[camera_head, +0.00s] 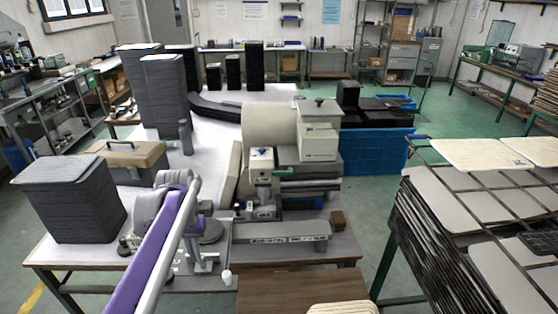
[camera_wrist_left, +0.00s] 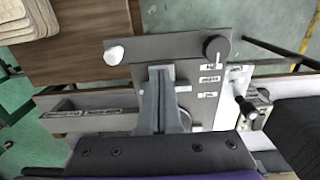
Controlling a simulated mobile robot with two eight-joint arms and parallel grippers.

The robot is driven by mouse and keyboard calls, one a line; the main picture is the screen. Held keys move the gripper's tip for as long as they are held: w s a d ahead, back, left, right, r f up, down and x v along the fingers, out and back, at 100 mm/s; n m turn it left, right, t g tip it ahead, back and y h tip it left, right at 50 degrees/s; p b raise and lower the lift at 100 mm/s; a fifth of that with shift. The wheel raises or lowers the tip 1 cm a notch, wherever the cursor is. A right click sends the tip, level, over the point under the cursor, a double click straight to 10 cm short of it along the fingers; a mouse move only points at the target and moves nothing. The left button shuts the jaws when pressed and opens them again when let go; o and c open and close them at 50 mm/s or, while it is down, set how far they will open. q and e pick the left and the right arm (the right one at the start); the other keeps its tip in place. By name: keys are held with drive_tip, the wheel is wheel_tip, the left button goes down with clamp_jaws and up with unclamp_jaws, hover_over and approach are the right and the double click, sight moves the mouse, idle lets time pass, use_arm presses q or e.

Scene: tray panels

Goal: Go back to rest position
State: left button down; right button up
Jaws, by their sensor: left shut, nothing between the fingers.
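My left gripper (camera_head: 203,266) hangs at the end of my purple and grey arm, above the front left part of the table machine. In the left wrist view its two grey fingers (camera_wrist_left: 160,70) are together with nothing between them. They point over a grey control panel (camera_wrist_left: 205,55) with a black knob, a white knob and labels. The panel appears below the fingers; whether they touch it I cannot tell. My right gripper shows in neither view.
A cream and grey machine (camera_head: 318,140) stands on the table right of my arm. A dark stack (camera_head: 70,205) and a tan toolbox (camera_head: 128,158) stand to the left. A rack with pale panels (camera_head: 470,205) stands at the right. A brown board (camera_head: 300,290) lies in front.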

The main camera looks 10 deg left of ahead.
use_arm(q)
drive_tip(key=s+d+f+m+t, duration=0.1)
drive_tip(key=s+d+f, duration=0.3)
drive_tip(key=s+d, duration=0.4)
drive_tip(key=s+d+f+m+t, duration=0.2)
drive_tip(key=s+d+f+t, duration=0.2)
drive_tip(key=s+d, duration=0.4)
drive_tip(key=shift+m+t, duration=0.3)
